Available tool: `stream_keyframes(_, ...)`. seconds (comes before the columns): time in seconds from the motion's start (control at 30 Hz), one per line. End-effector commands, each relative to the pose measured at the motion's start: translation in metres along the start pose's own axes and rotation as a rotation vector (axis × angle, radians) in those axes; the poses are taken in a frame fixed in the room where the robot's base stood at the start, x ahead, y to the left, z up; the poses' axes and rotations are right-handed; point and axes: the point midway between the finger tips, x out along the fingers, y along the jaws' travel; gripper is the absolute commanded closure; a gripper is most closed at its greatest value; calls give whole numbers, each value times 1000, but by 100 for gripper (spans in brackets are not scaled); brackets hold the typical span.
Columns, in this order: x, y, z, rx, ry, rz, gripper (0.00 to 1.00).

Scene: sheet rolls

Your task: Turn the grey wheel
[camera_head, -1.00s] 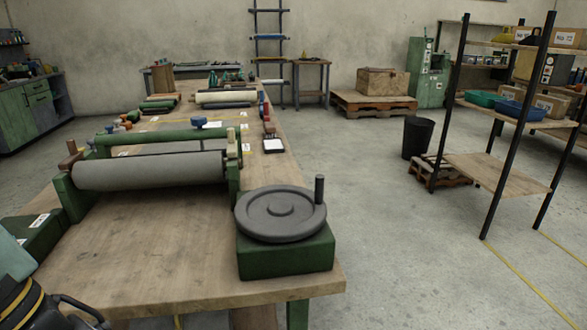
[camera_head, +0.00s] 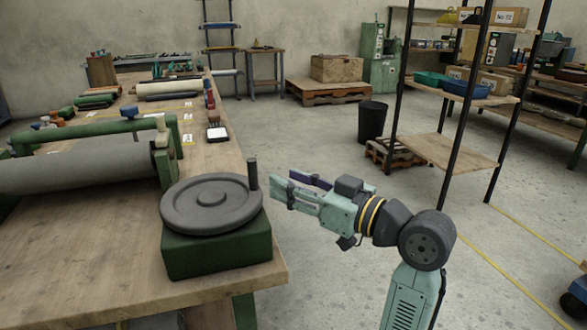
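The grey wheel (camera_head: 211,204) lies flat on a dark green block (camera_head: 218,250) at the near right corner of the wooden table. A dark upright handle (camera_head: 253,174) stands on the wheel's right rim. My gripper (camera_head: 282,187) is just right of the handle at about its height, with its fingers pointing left. One pale green finger and one purple finger show, with a gap between them. The gripper looks open and empty. I cannot tell if it touches the handle, but a small gap seems to show.
A grey roller in a green frame (camera_head: 166,150) stands left of the wheel on the table (camera_head: 90,270). A black metal shelf (camera_head: 450,150) and a black bin (camera_head: 372,122) stand on the right. The floor right of the table is clear around my arm.

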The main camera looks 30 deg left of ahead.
Motion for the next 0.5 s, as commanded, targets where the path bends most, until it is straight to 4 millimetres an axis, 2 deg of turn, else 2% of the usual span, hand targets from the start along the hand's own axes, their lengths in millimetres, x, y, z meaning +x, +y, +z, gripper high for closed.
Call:
stream_keyframes(0.17, 8, 0, 2, 2, -12, -11, 64)
stream_keyframes(0.5, 71, -1, 1, 3, -11, -10, 64)
